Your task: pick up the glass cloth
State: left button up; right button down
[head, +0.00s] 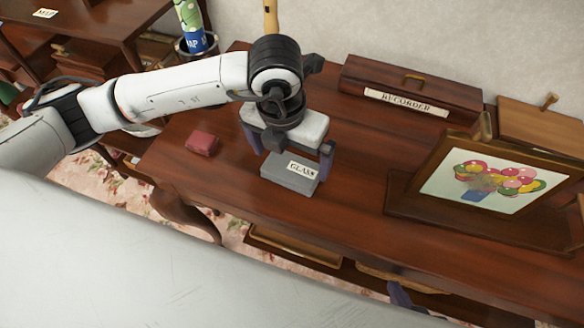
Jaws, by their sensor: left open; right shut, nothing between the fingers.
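The glass cloth is a small grey block (285,176) with a white label reading "GLASS", lying on the dark wooden table. My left gripper (292,163) points down over it with the fingers spread, one at its left end and one at its right end. I cannot tell whether the fingers touch it. Part of its far side is hidden by the gripper. A dark fingertip of my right gripper (400,295) shows low in the view, below the table's front edge; the rest of that gripper is hidden.
A small red block (203,144) lies left of the grey block. A wooden box labelled "RECORDER" (410,88) stands at the back. A framed flower picture (484,186) stands at the right. A can (197,43) stands at the back left. Bare tabletop surrounds the grey block.

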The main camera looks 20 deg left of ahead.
aim_at(292, 168)
pick_arm(q)
jog(key=shift+w+f, duration=0.2)
jog(key=shift+f, duration=0.75)
jog(key=shift+w+f, duration=0.15)
jog(key=shift+f, duration=0.8)
jog(key=c, duration=0.7)
jog(key=shift+c, duration=0.2)
notch_tip(292, 168, up, 10)
jog(key=o, duration=0.4)
jog(key=c, duration=0.3)
